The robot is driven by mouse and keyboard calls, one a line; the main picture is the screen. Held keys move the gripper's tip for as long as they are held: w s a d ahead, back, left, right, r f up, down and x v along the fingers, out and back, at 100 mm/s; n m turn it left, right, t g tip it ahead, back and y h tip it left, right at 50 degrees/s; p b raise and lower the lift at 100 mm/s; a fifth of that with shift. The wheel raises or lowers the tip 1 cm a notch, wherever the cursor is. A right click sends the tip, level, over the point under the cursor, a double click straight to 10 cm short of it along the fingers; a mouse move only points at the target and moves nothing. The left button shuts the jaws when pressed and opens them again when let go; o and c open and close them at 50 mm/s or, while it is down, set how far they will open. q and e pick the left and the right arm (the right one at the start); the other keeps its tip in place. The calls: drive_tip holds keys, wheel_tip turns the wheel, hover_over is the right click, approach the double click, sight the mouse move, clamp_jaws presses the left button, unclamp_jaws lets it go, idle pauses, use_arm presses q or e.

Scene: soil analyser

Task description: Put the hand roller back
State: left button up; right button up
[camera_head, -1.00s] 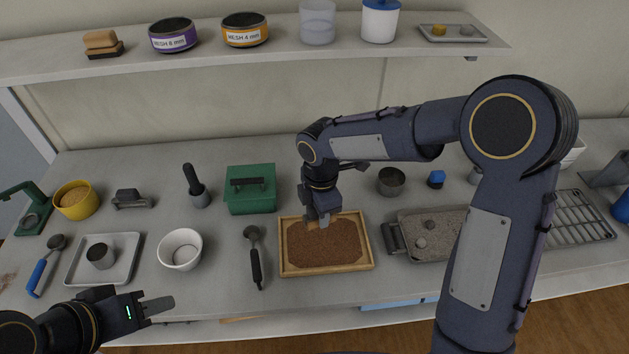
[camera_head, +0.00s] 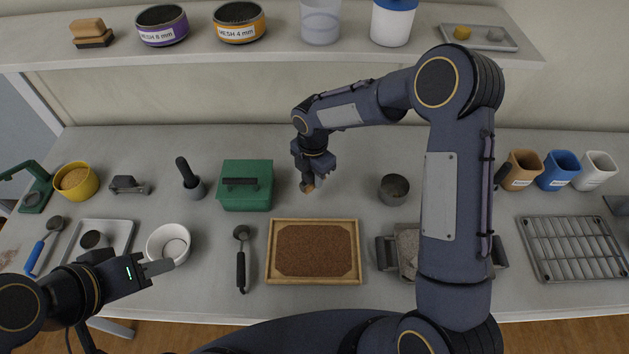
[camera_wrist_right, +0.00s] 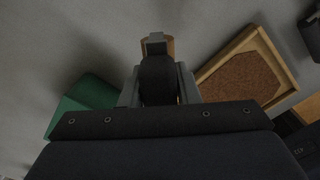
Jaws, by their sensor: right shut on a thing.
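My right gripper (camera_head: 308,180) is shut on the hand roller (camera_head: 307,187), of which a small tan end shows below the fingers in the head view. In the right wrist view the roller's dark part (camera_wrist_right: 157,75) sits between the fingers, with tan wood behind it. They are over the grey bench, right of the green box (camera_head: 246,199) and behind the wooden tray of brown soil (camera_head: 314,280). Whether the roller touches the bench is unclear. My left gripper (camera_head: 160,268) is at the front left by the white bowl (camera_head: 168,232); its finger opening cannot be made out.
A metal cup (camera_head: 394,190) stands right of the right gripper. A black-handled scoop (camera_head: 241,265) lies left of the soil tray. A wire rack (camera_head: 570,250) is at the right. A shelf (camera_head: 280,52) overhangs the back. Bare bench lies around the right gripper.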

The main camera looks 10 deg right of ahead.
drive_tip(key=w+f, duration=0.1)
drive_tip(key=w+f+b, duration=0.1)
drive_tip(key=shift+d+f, duration=0.4)
drive_tip(key=shift+f+b, duration=0.8)
drive_tip(key=shift+f, duration=0.7)
drive_tip(key=shift+f, duration=0.2)
drive_tip(key=o, duration=0.9)
drive_tip(key=shift+r, duration=0.15)
